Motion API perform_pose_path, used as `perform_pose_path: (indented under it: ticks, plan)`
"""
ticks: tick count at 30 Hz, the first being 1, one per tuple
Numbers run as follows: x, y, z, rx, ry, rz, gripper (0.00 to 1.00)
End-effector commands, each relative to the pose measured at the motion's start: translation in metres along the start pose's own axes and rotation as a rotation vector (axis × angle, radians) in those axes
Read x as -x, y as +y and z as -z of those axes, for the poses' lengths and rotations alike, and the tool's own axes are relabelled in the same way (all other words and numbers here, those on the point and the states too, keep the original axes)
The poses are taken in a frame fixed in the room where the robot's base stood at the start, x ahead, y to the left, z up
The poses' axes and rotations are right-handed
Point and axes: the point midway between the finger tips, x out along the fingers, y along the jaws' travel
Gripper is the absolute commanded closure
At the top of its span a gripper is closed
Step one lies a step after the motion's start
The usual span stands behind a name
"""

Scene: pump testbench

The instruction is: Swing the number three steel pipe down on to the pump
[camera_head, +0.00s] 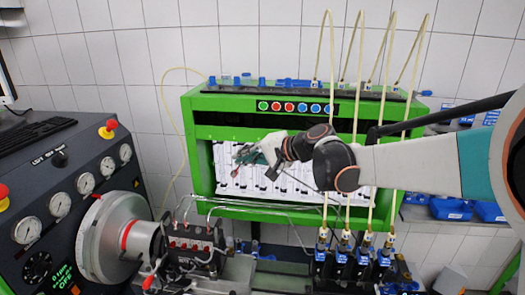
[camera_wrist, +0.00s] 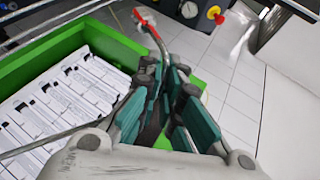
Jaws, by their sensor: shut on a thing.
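My gripper (camera_head: 250,154) is in front of the white panel of the green test bench, up and to the right of the pump. In the wrist view my gripper (camera_wrist: 168,75) is shut on a thin steel pipe (camera_wrist: 157,40) with a red end, which sticks out past the fingertips. A thin grey length also runs off to the left of the fingers there. I cannot read a number on the pipe. The pump (camera_head: 192,246), a dark block with red fittings on top, stands at the lower middle, apart from my gripper. Other thin steel pipes (camera_head: 262,209) run from near the pump towards the right.
The green bench (camera_head: 200,118) stands close behind my gripper. Tall cream hoses (camera_head: 357,110) rise from several blue-and-black injectors (camera_head: 343,262) on the right. A silver drive wheel (camera_head: 105,240) and dark control console (camera_head: 50,185) stand left of the pump.

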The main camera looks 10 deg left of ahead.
Motion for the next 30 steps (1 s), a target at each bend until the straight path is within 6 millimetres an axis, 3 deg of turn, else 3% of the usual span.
perform_pose_path:
  ticks: [1, 6, 15, 21, 30]
  plan:
    - [-0.022, 0.008, -0.011, 0.019, -0.006, -0.032, 1.00]
    - [-0.084, 0.031, -0.036, 0.071, -0.006, -0.155, 1.00]
    - [-0.174, 0.086, -0.073, 0.152, -0.004, -0.356, 1.00]
    - [-0.210, 0.117, -0.087, 0.189, -0.002, -0.450, 1.00]
    - [-0.230, 0.138, -0.096, 0.213, -0.001, -0.513, 1.00]
